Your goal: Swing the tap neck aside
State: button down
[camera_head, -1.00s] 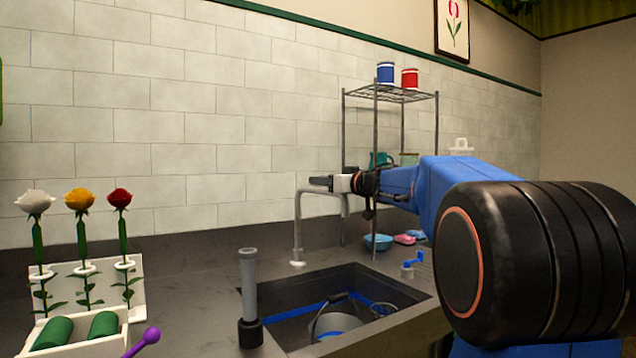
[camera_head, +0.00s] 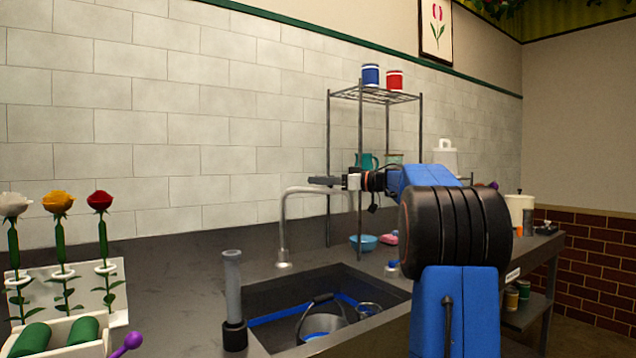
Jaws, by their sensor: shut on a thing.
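The grey tap stands at the back left edge of the sink (camera_head: 387,322). Its tap neck (camera_head: 284,228) rises upright, then bends and runs to the right under my gripper.
A bucket (camera_head: 321,325) sits in the sink, with a grey upright tube (camera_head: 232,285) at the left rim. A wire shelf (camera_head: 375,96), blue bowl (camera_head: 363,243) and pink item (camera_head: 389,238) stand behind. A flower rack (camera_head: 105,275) is at left.

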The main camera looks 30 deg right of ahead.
jog(key=shift+w+d, duration=0.25)
jog(key=shift+d, duration=0.05)
jog(key=c, duration=1.6)
grip_release()
jog(key=shift+s, duration=0.1)
jog(key=v, duration=1.7)
jog(key=shift+s+d, duration=0.1)
